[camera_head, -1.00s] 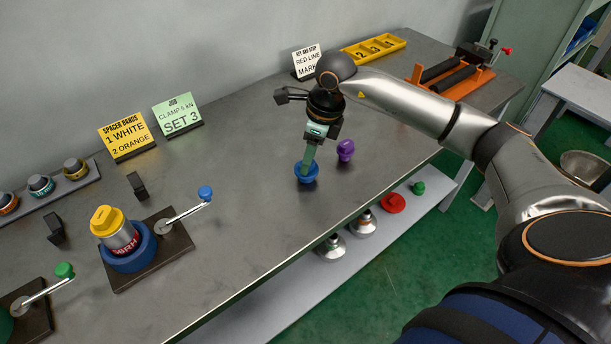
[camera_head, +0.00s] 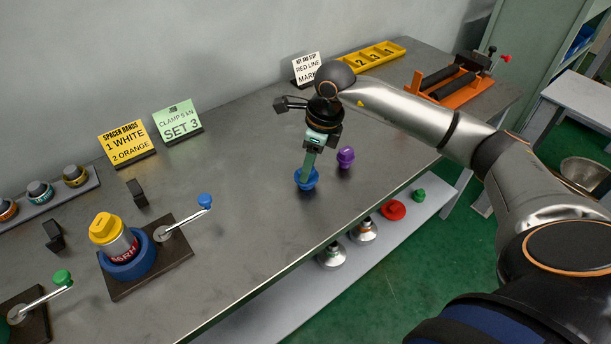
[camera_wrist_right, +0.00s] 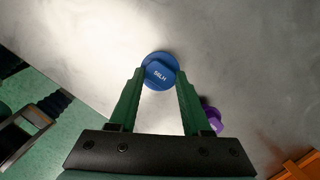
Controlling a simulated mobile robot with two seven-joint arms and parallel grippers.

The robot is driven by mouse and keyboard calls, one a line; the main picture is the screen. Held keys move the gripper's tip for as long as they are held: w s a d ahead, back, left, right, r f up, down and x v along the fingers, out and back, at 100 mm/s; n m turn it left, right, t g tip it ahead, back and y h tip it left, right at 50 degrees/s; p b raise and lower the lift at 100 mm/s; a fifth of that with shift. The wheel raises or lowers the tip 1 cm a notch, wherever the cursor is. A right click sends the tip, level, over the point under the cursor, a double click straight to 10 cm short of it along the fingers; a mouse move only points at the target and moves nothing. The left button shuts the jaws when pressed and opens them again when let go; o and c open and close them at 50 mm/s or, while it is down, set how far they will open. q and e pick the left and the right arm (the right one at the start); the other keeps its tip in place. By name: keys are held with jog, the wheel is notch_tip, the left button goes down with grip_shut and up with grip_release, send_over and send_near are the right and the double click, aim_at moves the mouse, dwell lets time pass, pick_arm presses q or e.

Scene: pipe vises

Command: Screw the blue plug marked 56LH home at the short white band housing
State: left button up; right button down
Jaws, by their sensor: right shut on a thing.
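My right gripper (camera_head: 308,170) is shut on the blue plug (camera_head: 306,180) over the right part of the bench. In the right wrist view the plug (camera_wrist_right: 160,74) sits between the green fingertips, its 56LH mark facing the camera. I cannot tell whether its underside touches the bench. A silver housing (camera_head: 124,246) with a yellow cap (camera_head: 107,228) and red lettering stands in a blue ring vise (camera_head: 130,265) at the left. I cannot make out a short white band housing for certain. My left gripper is not in view.
A purple plug (camera_head: 346,158) stands close right of the blue plug. A lever with a blue knob (camera_head: 205,200) juts from the vise. A rack (camera_head: 52,200) holds several ringed parts. The lower shelf (camera_head: 300,285) carries metal parts and red and green plugs. Mid-bench is clear.

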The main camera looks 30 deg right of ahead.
jog(key=shift+r+p, duration=1.7)
jog(key=shift+r, duration=0.8)
